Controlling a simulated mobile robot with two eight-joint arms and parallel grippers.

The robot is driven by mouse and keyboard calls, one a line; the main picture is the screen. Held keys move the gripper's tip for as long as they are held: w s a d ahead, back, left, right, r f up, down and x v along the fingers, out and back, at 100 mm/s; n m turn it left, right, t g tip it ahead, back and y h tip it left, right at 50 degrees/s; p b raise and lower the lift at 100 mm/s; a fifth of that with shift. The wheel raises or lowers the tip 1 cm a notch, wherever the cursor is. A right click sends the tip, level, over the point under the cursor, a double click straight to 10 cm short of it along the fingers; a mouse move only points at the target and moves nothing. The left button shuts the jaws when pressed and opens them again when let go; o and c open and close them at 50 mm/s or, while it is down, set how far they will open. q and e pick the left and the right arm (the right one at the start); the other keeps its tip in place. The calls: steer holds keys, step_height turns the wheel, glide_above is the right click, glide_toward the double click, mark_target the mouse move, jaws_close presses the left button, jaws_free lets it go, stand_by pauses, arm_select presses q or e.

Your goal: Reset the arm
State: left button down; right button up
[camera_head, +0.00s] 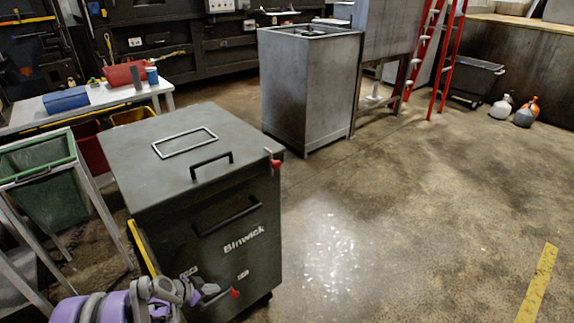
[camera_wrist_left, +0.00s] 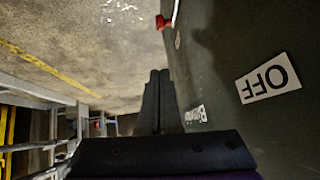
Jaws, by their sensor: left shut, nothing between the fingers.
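The dark green waste compactor (camera_head: 190,170) labelled Binwick stands left of centre in the head view. Its lid is down, with a black handle (camera_head: 211,164) and a metal frame on top. My left gripper (camera_head: 208,292) is low in front of the compactor's lower front and shows in the left wrist view (camera_wrist_left: 158,76) with its fingers together and nothing between them. The compactor's dark panel with an OFF label (camera_wrist_left: 268,84) is to the right of the fingers. I cannot tell whether they touch it. My right gripper is not in view.
A green bin (camera_head: 40,180) in a metal frame stands left of the compactor. A white table (camera_head: 88,103) is behind it. A grey metal cabinet (camera_head: 310,90) and a red ladder (camera_head: 425,55) stand at the back. The concrete floor (camera_head: 420,210) to the right is clear.

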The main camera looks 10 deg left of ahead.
arm_select(q)
steer(key=s+d+r+n+g+y, duration=0.2)
steer(key=s+d+r+n, duration=0.1)
steer(key=s+d+r, duration=0.8)
steer(key=s+d+r+n+y, duration=0.1)
steer(key=s+d+r+n, duration=0.1)
steer(key=s, duration=0.6)
steer(key=s+d+r+n+y, duration=0.1)
steer(key=s+d+r+n, duration=0.15)
steer(key=s, duration=0.55)
step_height(320, 180, up, 19)
steer(key=w+p, duration=0.1)
steer(key=p, duration=1.6)
steer(key=shift+w, duration=0.25)
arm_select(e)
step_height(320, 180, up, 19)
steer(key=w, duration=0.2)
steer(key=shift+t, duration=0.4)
arm_select(q)
steer(key=shift+s+f, duration=0.1)
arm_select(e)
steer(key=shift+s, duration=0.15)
